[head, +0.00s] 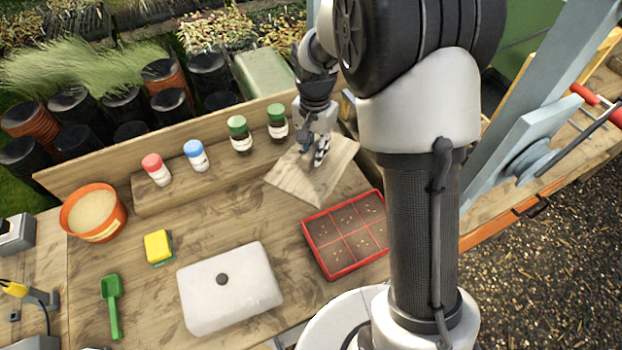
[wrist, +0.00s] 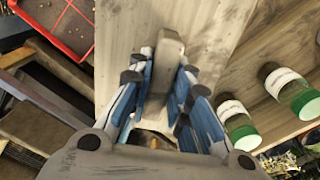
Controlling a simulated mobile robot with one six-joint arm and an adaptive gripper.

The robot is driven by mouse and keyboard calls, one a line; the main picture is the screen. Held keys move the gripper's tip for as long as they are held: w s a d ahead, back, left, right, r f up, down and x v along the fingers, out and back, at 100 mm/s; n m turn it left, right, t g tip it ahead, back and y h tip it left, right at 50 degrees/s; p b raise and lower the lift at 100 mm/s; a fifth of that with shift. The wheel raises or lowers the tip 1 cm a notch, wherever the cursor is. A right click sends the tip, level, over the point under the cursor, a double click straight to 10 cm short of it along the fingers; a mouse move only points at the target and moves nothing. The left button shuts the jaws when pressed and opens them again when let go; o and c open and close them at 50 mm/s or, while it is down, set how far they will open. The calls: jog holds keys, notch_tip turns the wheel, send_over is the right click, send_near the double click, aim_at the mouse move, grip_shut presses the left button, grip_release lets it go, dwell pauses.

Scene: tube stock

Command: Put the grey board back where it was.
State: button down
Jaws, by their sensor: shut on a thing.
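The grey board (head: 288,181), a flat wood-grained plate, is under my gripper (head: 312,157) at the right end of the bottle shelf in the head view. In the wrist view the board (wrist: 125,45) fills the top middle, and its grey upright handle (wrist: 168,75) stands between the blue-padded fingers. My gripper (wrist: 165,100) is shut on this handle. The board looks tilted against the table lines in the head view. I cannot tell whether its underside touches anything, and the surface beneath it is hidden.
A red-rimmed seed tray (head: 308,238) lies just in front of the board. Two green-capped jars (head: 239,134) stand close to its left on the shelf (head: 150,203). A white slab with a dark knob (head: 205,300), a yellow sponge (head: 158,245) and an orange pot (head: 113,222) are further left.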

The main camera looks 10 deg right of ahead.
jog(key=w+r+m, duration=0.1)
jog(key=m, duration=0.1)
jog(key=w+r+m+p, duration=0.1)
jog(key=w+r+m, duration=0.1)
jog(key=m, duration=0.1)
jog(key=shift+a, duration=0.2)
jog(key=shift+w+r+m, duration=0.3)
jog(key=shift+w+m, duration=0.15)
jog(key=shift+m, duration=0.35)
notch_tip(320, 180, down, 20)
jog(key=b, duration=0.4)
jog(key=shift+w+r, duration=0.1)
jog(key=c, duration=1.5)
grip_release()
